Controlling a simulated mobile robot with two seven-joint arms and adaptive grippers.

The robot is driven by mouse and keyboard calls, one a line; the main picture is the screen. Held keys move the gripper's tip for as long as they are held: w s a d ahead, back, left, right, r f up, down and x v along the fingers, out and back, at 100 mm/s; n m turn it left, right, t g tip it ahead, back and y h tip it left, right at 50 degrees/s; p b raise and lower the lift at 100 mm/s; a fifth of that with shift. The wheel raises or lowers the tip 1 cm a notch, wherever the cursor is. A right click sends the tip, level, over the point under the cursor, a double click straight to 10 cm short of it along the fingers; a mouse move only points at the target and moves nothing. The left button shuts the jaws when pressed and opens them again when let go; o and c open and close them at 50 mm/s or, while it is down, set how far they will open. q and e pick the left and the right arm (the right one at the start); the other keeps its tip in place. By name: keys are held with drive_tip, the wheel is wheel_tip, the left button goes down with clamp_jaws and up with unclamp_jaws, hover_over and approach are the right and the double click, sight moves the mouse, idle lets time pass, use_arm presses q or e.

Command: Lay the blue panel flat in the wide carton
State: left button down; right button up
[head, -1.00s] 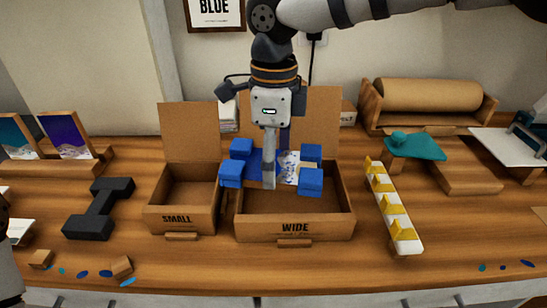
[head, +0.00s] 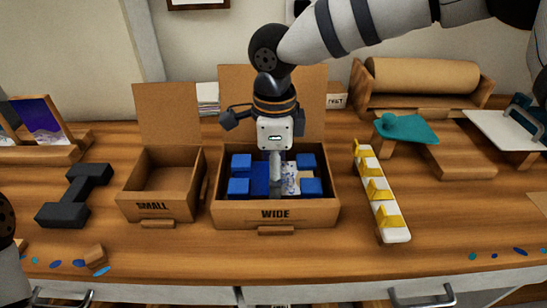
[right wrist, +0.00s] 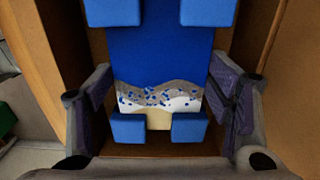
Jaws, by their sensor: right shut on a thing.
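The blue panel (head: 260,179), with a grey, white and sandy band at one end, lies about level inside the wide carton (head: 275,214). Blue blocks (head: 311,187) sit on its corners. My right gripper (head: 276,178) reaches down from above and is shut on the panel. In the right wrist view the panel (right wrist: 160,60) lies between the two fingers of the gripper (right wrist: 160,105), with carton walls around it. Whether the panel touches the carton floor is hidden. My left gripper is not in view; only part of my left arm shows at the left edge.
The small carton (head: 158,208) stands open and empty to the left. A black dumbbell-shaped block (head: 72,196) lies further left. A white strip with yellow wedges (head: 379,195) lies to the right. A teal panel on a stand (head: 405,130) and a paper roll (head: 422,78) are behind.

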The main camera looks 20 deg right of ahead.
drive_tip(key=shift+f, duration=0.15)
drive_tip(key=o, duration=1.1)
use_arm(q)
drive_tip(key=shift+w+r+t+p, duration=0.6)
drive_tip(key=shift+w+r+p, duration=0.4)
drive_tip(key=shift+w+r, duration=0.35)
use_arm(e)
drive_tip(key=shift+r, duration=4)
